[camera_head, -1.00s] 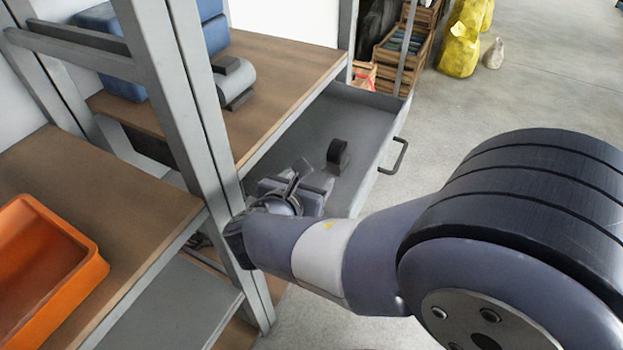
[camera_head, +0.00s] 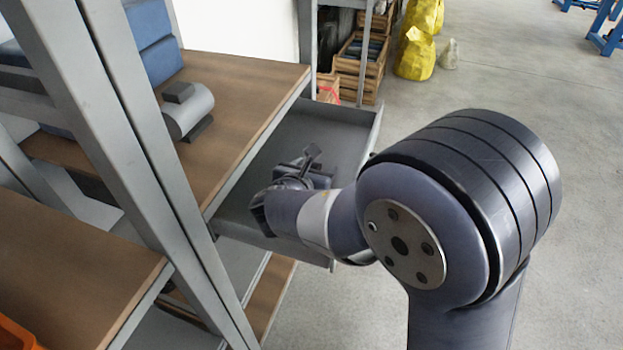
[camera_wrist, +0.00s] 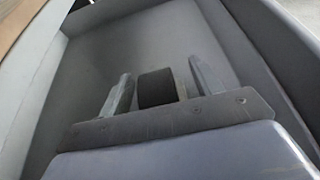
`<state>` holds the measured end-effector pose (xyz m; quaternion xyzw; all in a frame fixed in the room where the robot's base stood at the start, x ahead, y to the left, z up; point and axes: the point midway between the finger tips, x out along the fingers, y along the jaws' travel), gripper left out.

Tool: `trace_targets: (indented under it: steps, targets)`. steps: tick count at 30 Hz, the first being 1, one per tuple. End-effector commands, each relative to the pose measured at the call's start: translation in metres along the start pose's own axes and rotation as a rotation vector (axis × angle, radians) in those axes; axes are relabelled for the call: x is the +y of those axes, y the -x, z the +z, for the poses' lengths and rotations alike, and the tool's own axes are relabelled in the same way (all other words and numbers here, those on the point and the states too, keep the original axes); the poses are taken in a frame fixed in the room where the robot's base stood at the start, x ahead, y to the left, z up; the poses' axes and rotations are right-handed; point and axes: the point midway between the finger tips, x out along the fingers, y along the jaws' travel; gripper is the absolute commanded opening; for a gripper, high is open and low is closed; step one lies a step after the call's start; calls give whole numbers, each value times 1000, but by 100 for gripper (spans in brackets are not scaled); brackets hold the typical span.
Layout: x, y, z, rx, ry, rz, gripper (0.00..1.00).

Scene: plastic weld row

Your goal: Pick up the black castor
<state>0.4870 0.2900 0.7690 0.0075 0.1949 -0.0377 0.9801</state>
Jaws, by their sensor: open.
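The black castor (camera_wrist: 157,87) lies in the grey open drawer (camera_wrist: 160,45). In the wrist view it shows between the two fingers of my gripper (camera_wrist: 160,85), with a small gap on either side. My gripper is open. In the head view my gripper (camera_head: 313,165) is inside the drawer (camera_head: 330,128), and the castor there is hidden behind my gripper and arm.
The drawer's walls stand close around my gripper. A wooden shelf (camera_head: 240,85) with a grey cylindrical part (camera_head: 188,108) is to the left, behind a grey upright post (camera_head: 150,130).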

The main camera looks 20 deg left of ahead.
Motion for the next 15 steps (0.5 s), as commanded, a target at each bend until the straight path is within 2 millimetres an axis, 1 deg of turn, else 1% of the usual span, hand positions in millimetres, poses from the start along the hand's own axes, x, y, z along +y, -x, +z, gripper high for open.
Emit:
trace_targets:
  steps: [3,15]
  targets:
    - [0,0,0,0,0,0,61]
    - [0,1,0,0,0,0,28]
